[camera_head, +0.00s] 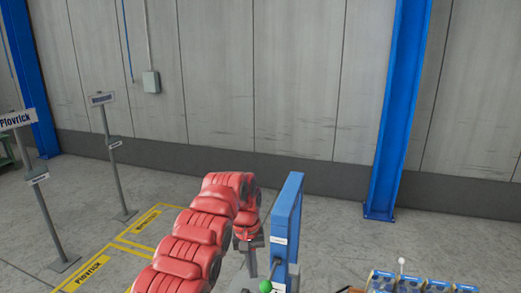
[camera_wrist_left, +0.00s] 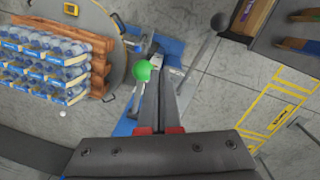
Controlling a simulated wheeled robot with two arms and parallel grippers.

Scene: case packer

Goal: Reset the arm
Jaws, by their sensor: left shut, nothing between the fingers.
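My left arm (camera_head: 190,238), with red ribbed covers, comes in from the bottom left of the head view and bends down beside a blue post. The green knob (camera_head: 265,286) also shows in the head view. My right gripper is not in view.
The blue post (camera_head: 287,220) stands close right of my gripper. Blue-labelled packs of bottles (camera_wrist_left: 45,62) sit on a wooden pallet (camera_wrist_left: 101,68). Signposts (camera_head: 115,150) and yellow floor markings (camera_head: 133,240) lie left.

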